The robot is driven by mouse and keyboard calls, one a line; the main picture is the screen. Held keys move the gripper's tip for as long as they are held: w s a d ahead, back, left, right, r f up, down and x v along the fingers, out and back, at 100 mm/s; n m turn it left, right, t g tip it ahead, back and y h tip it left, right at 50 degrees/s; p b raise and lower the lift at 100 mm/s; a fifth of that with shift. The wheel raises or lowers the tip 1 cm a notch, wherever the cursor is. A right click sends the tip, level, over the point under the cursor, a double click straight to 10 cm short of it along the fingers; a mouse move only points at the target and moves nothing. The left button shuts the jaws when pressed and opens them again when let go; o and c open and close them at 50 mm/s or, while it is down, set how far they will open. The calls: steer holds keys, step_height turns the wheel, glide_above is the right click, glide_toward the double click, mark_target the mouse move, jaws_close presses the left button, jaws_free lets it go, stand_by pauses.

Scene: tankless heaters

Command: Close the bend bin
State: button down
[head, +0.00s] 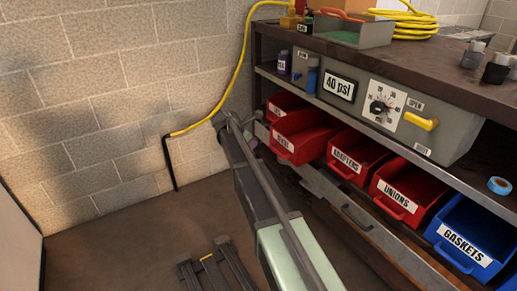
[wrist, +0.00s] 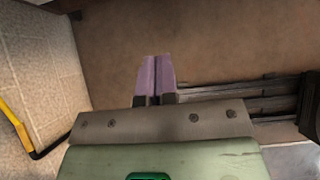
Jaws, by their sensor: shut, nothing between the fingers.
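The bend bin (head: 300,137) is a red open-topped bin with a white label that seems to read BENDS. In the head view it sits on the shelf and juts out farther at the front than the red bins on either side. My gripper (wrist: 157,62) shows in the wrist view with its two purple fingers together and empty, over the brown floor. The wrist view does not show the bin.
Other red bins stand beside it: the adapters bin (head: 353,160) and the unions bin (head: 408,191). A blue gaskets bin (head: 470,236) is at the right. A yellow hose (head: 213,122) runs along the block wall.

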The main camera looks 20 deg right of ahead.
steer(key=d+r+b+x, duration=0.1)
steer(key=d+b+x, duration=0.1)
steer(key=b+x, duration=0.4)
steer(key=x, duration=0.5)
steer(key=shift+w+d+b, duration=0.25)
steer(key=shift+b, duration=0.1)
